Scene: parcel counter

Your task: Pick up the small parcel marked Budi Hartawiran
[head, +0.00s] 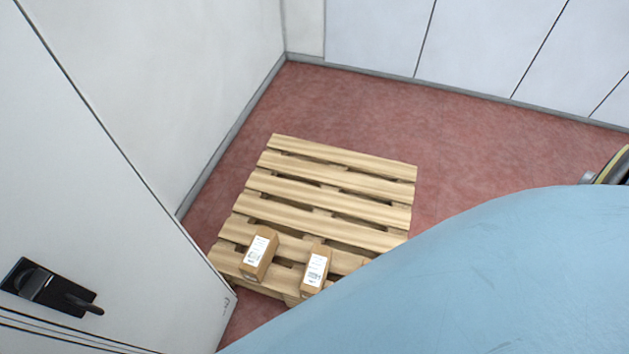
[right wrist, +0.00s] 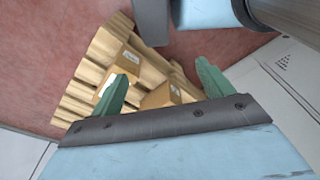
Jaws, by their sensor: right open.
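Two small brown parcels with white labels lie near the front edge of the wooden pallet in the head view, a left one (head: 259,254) and a right one (head: 316,270). The label writing is too small to read, so I cannot tell which is marked Budi Hartawiran. In the right wrist view my right gripper (right wrist: 162,70) is open, its green fingers apart over the pallet. Brown parcels show beyond and between the fingers, one farther off (right wrist: 129,60) and one nearer (right wrist: 164,95). The left finger partly hides another labelled box. My left gripper is not in view.
The wooden pallet (head: 325,188) stands on a red floor (head: 465,145), its far slats bare. A white door with a black handle (head: 50,288) is close on the left. Pale walls (head: 400,35) close off the back. My blue arm covers the pallet's front right corner.

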